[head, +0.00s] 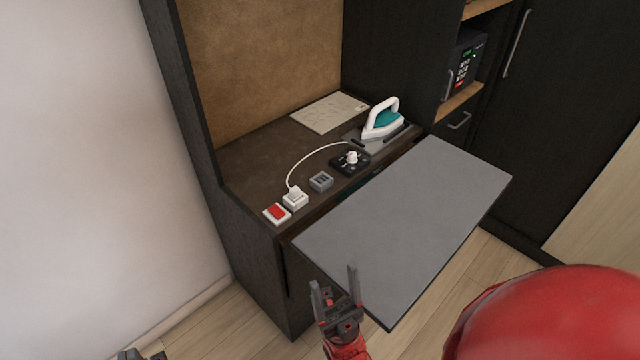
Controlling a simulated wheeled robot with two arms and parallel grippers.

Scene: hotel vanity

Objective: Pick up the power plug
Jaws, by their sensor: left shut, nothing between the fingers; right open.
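A white power plug (294,193) sits on a small white socket block on the dark vanity top, near its front left corner. A white cord (312,158) arcs from it to a white round piece (352,157) on a black block; which end the task means is not certain. My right gripper (335,284) is open and empty, in front of the grey board's near edge and well below the plug. My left gripper (142,355) shows only its tip at the bottom edge, shut and far from the plug.
A red switch (277,212) and a grey block (321,181) flank the plug. A white and teal iron (383,119) stands behind on a grey plate. A grey board (410,225) juts out in front. A paper sheet (329,112) lies at the back. A black safe (463,62) sits right.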

